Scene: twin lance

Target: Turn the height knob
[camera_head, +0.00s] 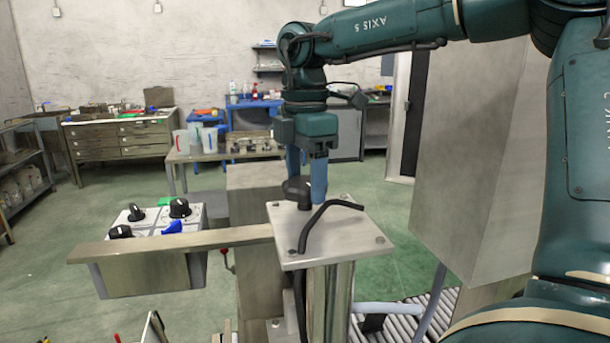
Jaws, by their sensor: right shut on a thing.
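A black knob (296,190) stands on top of a square metal plate (345,247) that caps a shiny column. My right gripper (307,178) comes down from above with its blue fingers on either side of the knob, and it is shut on it. The near finger hides part of the knob's right side. Any mark on the knob is hard to make out. My left gripper is not in view.
A control box (155,270) with several black knobs is at left, behind a metal bar (170,244). A large grey metal block (470,160) stands at right.

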